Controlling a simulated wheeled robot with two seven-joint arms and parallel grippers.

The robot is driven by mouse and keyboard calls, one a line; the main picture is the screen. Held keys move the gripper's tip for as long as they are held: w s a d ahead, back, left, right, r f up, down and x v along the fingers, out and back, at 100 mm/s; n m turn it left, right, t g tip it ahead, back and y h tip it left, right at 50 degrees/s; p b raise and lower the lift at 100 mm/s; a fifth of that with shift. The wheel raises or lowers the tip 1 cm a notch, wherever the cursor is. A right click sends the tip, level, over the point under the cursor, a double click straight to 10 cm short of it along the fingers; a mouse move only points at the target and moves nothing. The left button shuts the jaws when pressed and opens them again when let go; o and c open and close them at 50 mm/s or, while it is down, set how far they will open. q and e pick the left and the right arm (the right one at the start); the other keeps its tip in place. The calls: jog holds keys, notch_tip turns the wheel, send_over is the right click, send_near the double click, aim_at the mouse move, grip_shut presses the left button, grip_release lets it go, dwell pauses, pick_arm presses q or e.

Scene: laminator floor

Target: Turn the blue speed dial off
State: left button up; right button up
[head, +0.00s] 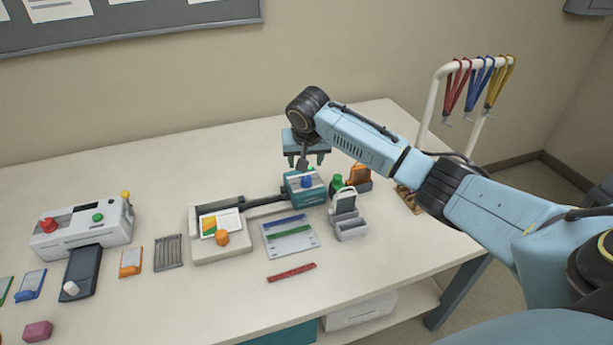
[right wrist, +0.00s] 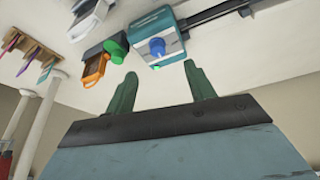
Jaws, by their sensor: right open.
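The blue speed dial (head: 306,182) sits on a small teal-and-white box (head: 295,193) toward the back right of the table. The dial (right wrist: 157,47) also shows in the right wrist view, on the box's face (right wrist: 162,25), with a small green spot beside it. My right gripper (head: 306,159) is above and just behind the box in the head view, apart from the dial. Its two green fingers (right wrist: 161,88) are spread with nothing between them. I cannot read the dial's setting. My left gripper is not in view.
A white lanyard rack (head: 427,115) stands at the table's right end.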

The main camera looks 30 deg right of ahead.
aim_at(306, 178)
jog(key=shift+m, duration=0.3)
jog(key=x, duration=0.3)
jog(key=d+b+x, duration=0.1)
jog(key=x, duration=0.3)
jog(key=b+x, duration=0.1)
jog(key=x, duration=0.3)
jog(key=shift+w+d+r, duration=0.15)
jog(key=shift+w+r, duration=0.1)
jog(key=shift+w, duration=0.2)
jog(key=shift+b+x, duration=0.5)
jog(key=shift+x, duration=0.25)
jog(key=c, duration=1)
